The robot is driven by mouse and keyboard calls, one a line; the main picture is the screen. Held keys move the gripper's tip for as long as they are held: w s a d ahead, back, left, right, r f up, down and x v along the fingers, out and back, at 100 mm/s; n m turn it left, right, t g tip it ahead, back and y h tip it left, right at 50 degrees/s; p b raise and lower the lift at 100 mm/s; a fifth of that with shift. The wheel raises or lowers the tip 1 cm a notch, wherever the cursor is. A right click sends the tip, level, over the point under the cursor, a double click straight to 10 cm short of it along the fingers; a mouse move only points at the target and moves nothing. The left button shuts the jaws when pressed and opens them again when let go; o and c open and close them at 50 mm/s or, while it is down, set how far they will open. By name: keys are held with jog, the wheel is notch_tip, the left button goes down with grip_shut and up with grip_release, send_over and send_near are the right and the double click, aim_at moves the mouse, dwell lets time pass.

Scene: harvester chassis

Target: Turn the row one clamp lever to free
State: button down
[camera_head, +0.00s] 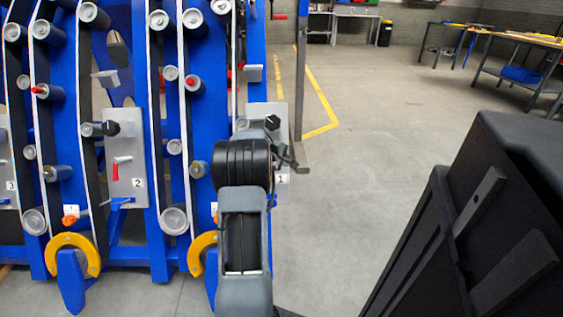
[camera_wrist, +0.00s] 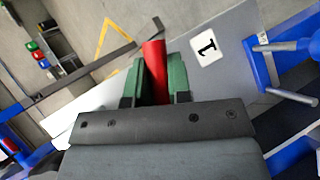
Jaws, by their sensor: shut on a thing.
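The row one clamp lever (camera_wrist: 155,58) is a red handle, seen in the wrist view between the two green finger pads of my gripper (camera_wrist: 157,80). My gripper is shut on it; the pads hide the lower part of the handle. The grey row one plate (camera_wrist: 232,72) lies behind, with its "1" label to the right of the lever. In the head view the plate (camera_head: 256,109) is partly covered by my arm, and my gripper (camera_head: 287,158) is in front of it. The lever is hidden there.
A black knob (camera_head: 271,122) sits high on the row one plate. The row two plate (camera_head: 134,190) with its own red lever (camera_head: 120,165) is to the left. Yellow hooks (camera_head: 72,248) stand low on the blue frame. Open floor (camera_head: 360,180) lies to the right.

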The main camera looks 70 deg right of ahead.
jog(key=c, duration=1.1)
grip_release()
jog(key=shift+o, duration=0.2)
jog(key=p+v, duration=0.4)
jog(key=v, duration=1)
jog(key=w+a+r+t+y+p, duration=0.1)
jog(key=w+a+r+t+p, duration=0.1)
jog(key=w+a+r+p, duration=0.35)
jog(key=w+a+r+n+t+y+p, duration=0.1)
jog(key=w+a+r+p, duration=0.1)
jog(key=a+r+p, duration=0.7)
jog(key=w+a+r+t+y+p, duration=0.15)
jog(key=w+a+r+p, duration=0.35)
jog(key=a, duration=0.6)
jog(key=s+a+r+t+y+p, duration=0.1)
jog(key=a+r+p, duration=0.3)
jog(key=a, duration=0.4)
jog(key=s+a+r+n+y+p, duration=0.1)
jog(key=s+a+r+y+p, duration=0.1)
jog(key=a, duration=0.6)
jog(key=s+a+r+t+y+p, duration=0.1)
jog(key=s+a+r+y+p, duration=0.1)
jog(key=a+r+p, duration=0.4)
jog(key=shift+s+a+r+t+p, duration=0.45)
jog(key=shift+s+a, duration=0.4)
jog(key=shift+a, duration=0.4)
